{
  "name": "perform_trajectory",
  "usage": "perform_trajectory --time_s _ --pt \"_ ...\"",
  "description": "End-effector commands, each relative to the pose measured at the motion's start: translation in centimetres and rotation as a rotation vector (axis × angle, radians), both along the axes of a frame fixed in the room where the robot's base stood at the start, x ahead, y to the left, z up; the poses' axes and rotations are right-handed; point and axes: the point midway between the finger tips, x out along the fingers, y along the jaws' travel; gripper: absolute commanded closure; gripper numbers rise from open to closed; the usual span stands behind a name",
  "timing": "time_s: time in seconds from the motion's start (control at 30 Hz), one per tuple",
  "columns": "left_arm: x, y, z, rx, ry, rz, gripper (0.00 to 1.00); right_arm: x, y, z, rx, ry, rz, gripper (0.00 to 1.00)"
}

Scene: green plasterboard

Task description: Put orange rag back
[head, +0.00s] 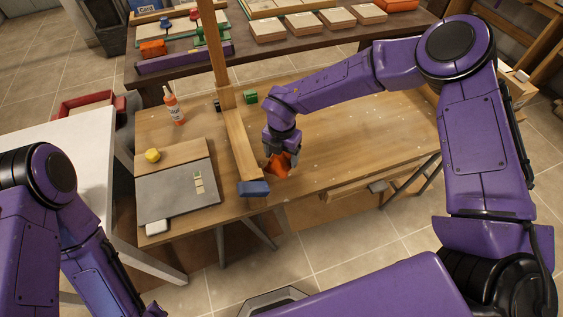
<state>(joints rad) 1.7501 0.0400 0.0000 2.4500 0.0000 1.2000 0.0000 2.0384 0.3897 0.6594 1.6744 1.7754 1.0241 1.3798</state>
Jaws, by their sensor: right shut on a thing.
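The orange rag (278,166) is bunched up under my right gripper (279,155), above or on the wooden workbench (350,130) near its front edge. My right gripper points down and is shut on the rag. Its fingers partly hide the rag, and I cannot tell whether the rag touches the bench. My left arm is at the lower left, and its gripper (153,309) is only partly in view at the bottom edge, so its fingers do not show clearly.
A wooden post and rail (241,145) stand left of the rag, with a blue block (253,188) at the rail's front end. A grey mat (177,192), yellow item (152,155) and spray bottle (173,105) are further left. The bench's right half is mostly clear.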

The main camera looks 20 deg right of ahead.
Motion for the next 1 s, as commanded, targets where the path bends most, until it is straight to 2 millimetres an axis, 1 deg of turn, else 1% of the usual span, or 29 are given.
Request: perform_trajectory --time_s 0.17,0.2,0.33,0.4,0.6,0.73,0.77,0.8,0.83,1.0 --pt "0.0 0.0 0.6 0.0 0.0 0.0 1.0 0.0 0.0 -2.3 -0.001 0.001 0.001 0.53" --pt "0.0 0.0 0.7 0.0 0.0 0.0 1.0 0.0 0.0 -3.1 -0.002 0.002 0.001 0.53" --pt "0.0 0.0 1.0 0.0 0.0 0.0 1.0 0.0 0.0 -5.1 0.0 0.0 0.001 0.53" --pt "0.0 0.0 1.0 0.0 0.0 0.0 1.0 0.0 0.0 -5.5 -0.001 -0.001 0.0 0.53" --pt "0.0 0.0 0.9 0.0 0.0 0.0 1.0 0.1 0.0 -5.6 0.0 -0.001 0.0 0.53" --pt "0.0 0.0 0.4 0.0 0.0 0.0 1.0 0.1 0.0 -6.1 0.001 -0.002 0.001 0.53" --pt "0.0 0.0 0.6 0.0 0.0 0.0 1.0 0.1 0.0 -5.9 0.001 -0.002 0.001 0.15" --pt "0.0 0.0 0.7 0.0 0.0 0.0 1.0 0.1 0.0 -5.8 0.0 -0.001 0.001 0.02" --pt "0.0 0.0 0.7 0.0 0.0 0.0 1.0 0.1 0.0 -5.8 0.0 -0.001 0.001 0.0" --pt "0.0 0.0 0.7 0.0 0.0 0.0 1.0 0.1 0.0 -5.8 0.0 -0.001 0.001 0.0"
